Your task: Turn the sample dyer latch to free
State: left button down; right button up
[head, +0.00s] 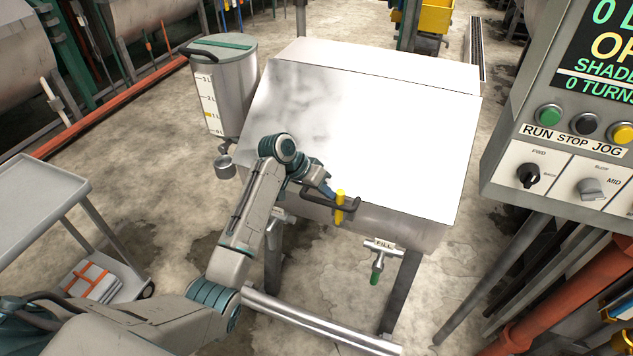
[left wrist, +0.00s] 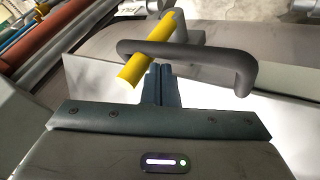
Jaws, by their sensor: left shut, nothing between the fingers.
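The sample dyer (head: 375,130) is a metal box with a pale, shiny sloping lid in the middle of the head view. A dark handle (head: 318,200) runs along its front edge, and a yellow latch lever (head: 340,208) sits at it. In the left wrist view, the yellow lever (left wrist: 146,62) lies tilted across the dark handle (left wrist: 195,52).
A control panel (head: 575,150) with buttons and knobs stands at the right. A metal tank (head: 230,90) with a scale is at the back left of the dyer. A FILL valve (head: 378,262) hangs below the front edge. A grey cart (head: 35,205) is at the left.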

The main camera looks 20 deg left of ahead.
aim_at(339, 190)
pick_arm(q)
jog(key=shift+d+f, duration=0.1)
jog(key=shift+d, duration=0.1)
jog(key=d+p, duration=0.2)
jog(key=d+r+p, duration=0.1)
jog(key=d+p, duration=0.1)
jog(key=shift+d+f, duration=0.1)
jog(key=shift+d, duration=0.25)
jog(key=shift+a, duration=0.1)
